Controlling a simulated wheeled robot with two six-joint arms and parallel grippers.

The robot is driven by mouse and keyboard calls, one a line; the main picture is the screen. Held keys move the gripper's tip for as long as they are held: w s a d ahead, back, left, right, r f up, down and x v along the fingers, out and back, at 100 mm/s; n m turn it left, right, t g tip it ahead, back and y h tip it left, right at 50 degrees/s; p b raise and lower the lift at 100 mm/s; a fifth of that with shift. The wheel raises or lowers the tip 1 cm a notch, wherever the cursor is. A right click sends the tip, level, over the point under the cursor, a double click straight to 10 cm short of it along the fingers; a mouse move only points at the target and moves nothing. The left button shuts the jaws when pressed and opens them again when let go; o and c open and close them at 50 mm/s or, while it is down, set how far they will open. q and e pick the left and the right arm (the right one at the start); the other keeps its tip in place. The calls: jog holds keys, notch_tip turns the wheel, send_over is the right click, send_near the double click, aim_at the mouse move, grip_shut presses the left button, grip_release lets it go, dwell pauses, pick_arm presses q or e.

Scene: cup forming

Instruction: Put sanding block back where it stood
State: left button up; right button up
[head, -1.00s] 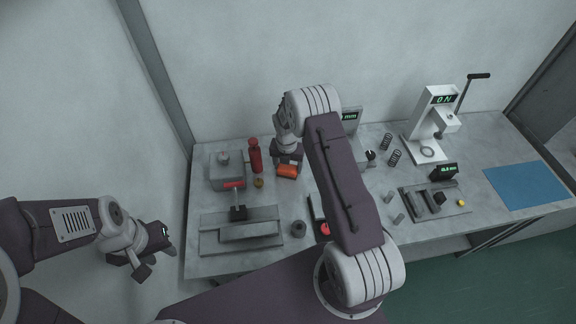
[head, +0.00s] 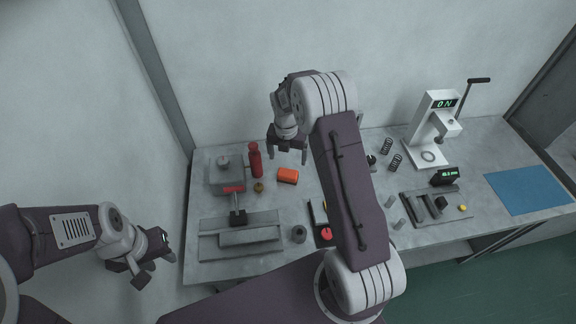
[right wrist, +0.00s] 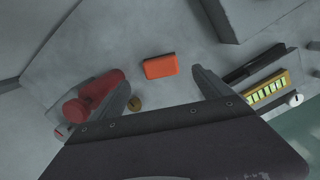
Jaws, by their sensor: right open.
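The orange sanding block (head: 288,175) lies flat on the bench, just right of the red bottle. In the right wrist view the sanding block (right wrist: 161,66) lies beyond my open fingertips, apart from both. My right gripper (head: 288,153) is open and empty, above and behind the block in the head view; its two fingers also show in the right wrist view (right wrist: 160,88). My left gripper (head: 150,262) hangs off the bench's left side; its jaws are too small and angled to tell.
A red bottle (head: 255,160) and small brass piece (head: 258,187) stand close left of the block. A grey block-shaped fixture (head: 226,176) is further left. A white press (head: 432,130) stands at right. A blue mat (head: 528,189) lies clear at the far right.

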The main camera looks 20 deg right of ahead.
jog(key=s+a+r+m, duration=0.3)
jog(key=s+m, duration=0.8)
jog(key=m, duration=0.3)
jog(key=s+a+r+m+y, duration=0.1)
jog(key=s+a+r+m, duration=0.2)
jog(key=s+m, duration=0.7)
jog(key=m, duration=0.5)
jog(key=shift+s+a, duration=0.2)
jog(key=shift+s, duration=0.15)
